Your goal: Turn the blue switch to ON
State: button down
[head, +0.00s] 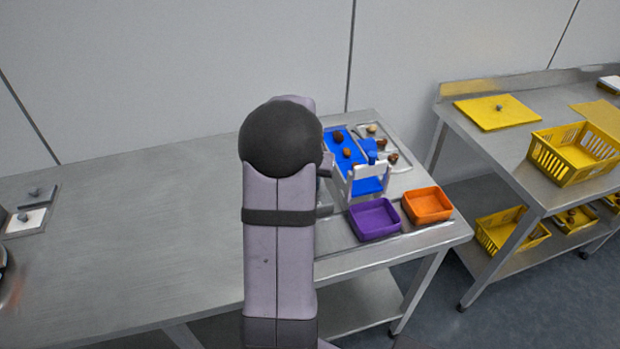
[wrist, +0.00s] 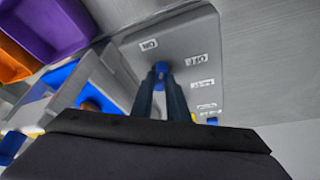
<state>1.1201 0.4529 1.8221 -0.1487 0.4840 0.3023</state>
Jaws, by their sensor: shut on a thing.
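The blue switch (wrist: 161,67) shows in the wrist view on a grey panel (wrist: 180,35). One label (wrist: 148,44) beside it reads ON upside down; another label (wrist: 196,59) reads OFF upside down. My gripper (wrist: 161,76) is shut on the switch, one dark finger on each side. The fingers cover much of the switch, so I cannot tell which label it points to. In the head view my arm hides the gripper and the switch.
A blue sorting surface (head: 332,148) with brown dates stands behind a white gate (head: 349,185). A purple bin (head: 375,233) and an orange bin (head: 428,215) stand in front. A second table (head: 480,125) with yellow crates is at the right. The table's left-middle (head: 150,225) is clear.

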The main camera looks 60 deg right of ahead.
jog(key=n, duration=0.2)
jog(key=n+t, duration=0.1)
jog(key=shift+s+d+n+y+b, duration=0.2)
jog(key=shift+n+y+b, duration=0.1)
jog(key=shift+n, duration=0.1)
jog(key=shift+n+t+b, duration=0.5)
jog(key=shift+n+b, duration=0.45)
jog(key=shift+n, duration=0.05)
jog(key=shift+r+y, duration=0.1)
jog(key=shift+y, duration=0.2)
jog(key=c, duration=1.7)
grip_release()
jog(key=shift+r, duration=0.1)
jog(key=shift+b+v, duration=0.85)
jog(key=shift+v, duration=2.75)
jog(key=shift+a, duration=0.1)
